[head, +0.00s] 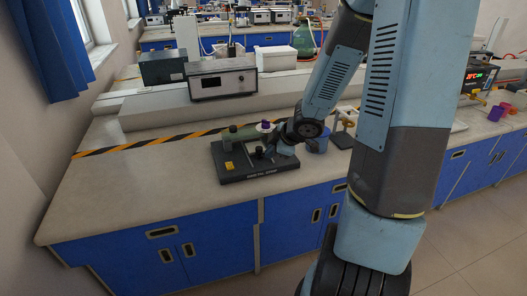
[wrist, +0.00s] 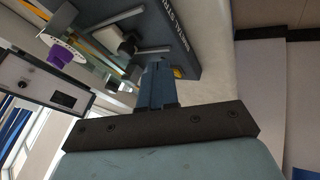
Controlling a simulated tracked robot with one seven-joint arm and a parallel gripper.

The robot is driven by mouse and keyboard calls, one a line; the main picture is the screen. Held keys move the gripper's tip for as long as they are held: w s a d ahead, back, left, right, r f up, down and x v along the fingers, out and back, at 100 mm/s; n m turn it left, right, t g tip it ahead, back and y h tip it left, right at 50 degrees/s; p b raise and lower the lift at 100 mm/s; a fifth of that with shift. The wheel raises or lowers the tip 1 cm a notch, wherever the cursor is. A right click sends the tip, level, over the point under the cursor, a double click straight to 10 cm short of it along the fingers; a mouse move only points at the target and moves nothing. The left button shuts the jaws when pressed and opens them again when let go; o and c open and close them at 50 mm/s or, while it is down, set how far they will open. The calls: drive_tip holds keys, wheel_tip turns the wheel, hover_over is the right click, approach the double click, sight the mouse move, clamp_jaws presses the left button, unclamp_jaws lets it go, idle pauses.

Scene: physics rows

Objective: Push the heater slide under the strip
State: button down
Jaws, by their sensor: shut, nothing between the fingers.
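The dark apparatus base (head: 262,177) sits on the bench top, with white lettering along its front edge. It also shows in the wrist view (wrist: 180,35). A black knob on a small block, likely the heater slide (head: 259,153), stands on the base; in the wrist view the block (wrist: 128,43) lies between metal rails. A purple piece (wrist: 60,56) on a white disc shows behind it, near a green cylinder (head: 245,133). I cannot clearly make out the strip. My gripper (head: 271,151) is shut and empty, low over the base, its fingertips (wrist: 157,66) close to the block; contact is unclear.
A yellow piece (head: 229,165) is at the base's left end. A blue container (head: 318,141) stands just right of the base. A grey instrument box (head: 221,78) is on the ledge behind striped tape (head: 150,145). The bench is clear to the left.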

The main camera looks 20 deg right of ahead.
sight(263, 164)
drive_tip(key=shift+x, duration=2.3)
drive_tip(key=shift+w+d, duration=0.15)
drive_tip(key=shift+w, duration=0.85)
drive_tip(key=shift+w+d, duration=0.2)
drive_tip(key=shift+w, duration=0.8)
